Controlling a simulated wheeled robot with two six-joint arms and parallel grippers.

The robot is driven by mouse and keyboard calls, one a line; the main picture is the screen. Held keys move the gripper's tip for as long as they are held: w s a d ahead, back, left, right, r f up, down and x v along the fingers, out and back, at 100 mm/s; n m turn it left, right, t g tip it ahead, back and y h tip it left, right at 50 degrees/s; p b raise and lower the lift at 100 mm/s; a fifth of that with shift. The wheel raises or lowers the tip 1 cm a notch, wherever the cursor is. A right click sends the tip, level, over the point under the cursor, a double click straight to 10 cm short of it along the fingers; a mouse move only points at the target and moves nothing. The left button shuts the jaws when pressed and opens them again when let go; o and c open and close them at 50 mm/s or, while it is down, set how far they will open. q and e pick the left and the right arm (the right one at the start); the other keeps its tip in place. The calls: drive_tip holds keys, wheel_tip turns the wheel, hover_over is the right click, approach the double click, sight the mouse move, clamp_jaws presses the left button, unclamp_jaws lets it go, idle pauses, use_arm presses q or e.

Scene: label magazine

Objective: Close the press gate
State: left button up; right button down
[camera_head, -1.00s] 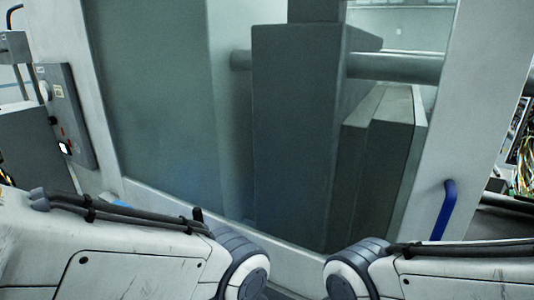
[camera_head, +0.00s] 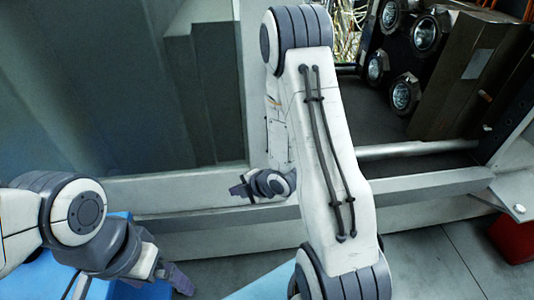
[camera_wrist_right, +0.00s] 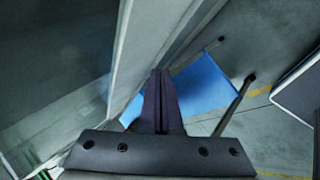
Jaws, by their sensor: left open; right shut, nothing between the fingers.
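The press gate (camera_head: 205,190) is a large dark see-through panel in a pale frame, filling the left of the head view. To its right, an uncovered opening shows the machine's inside. My right arm crosses in front of the gate's right edge. My right gripper (camera_head: 240,190) is shut and empty, close to the lower right of the frame; I cannot tell if it touches. In the right wrist view, its fingers (camera_wrist_right: 161,95) are together beside the pale frame edge (camera_wrist_right: 150,50). No handle shows now. My left gripper (camera_head: 130,285) is open and empty, low at the left.
Several round lamps (camera_head: 427,32) on a dark block stand inside the opening. A pale sill (camera_head: 420,200) runs below it. A red box (camera_head: 515,220) stands at the far right. Blue surfaces show at the lower left (camera_head: 40,275) and on the floor (camera_wrist_right: 205,85).

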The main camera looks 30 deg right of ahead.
drive_tip(key=s+d+r+t+h+p, duration=0.2)
drive_tip(key=s+d+r+t, duration=0.3)
drive_tip(key=d+t, duration=0.5)
drive_tip(key=w+b, duration=0.9)
drive_tip(key=w, duration=0.1)
drive_tip(key=shift+s+d+m, duration=0.4)
drive_tip(key=shift+s+d, duration=0.85)
drive_tip(key=shift+s, duration=0.1)
drive_tip(key=shift+d, duration=0.1)
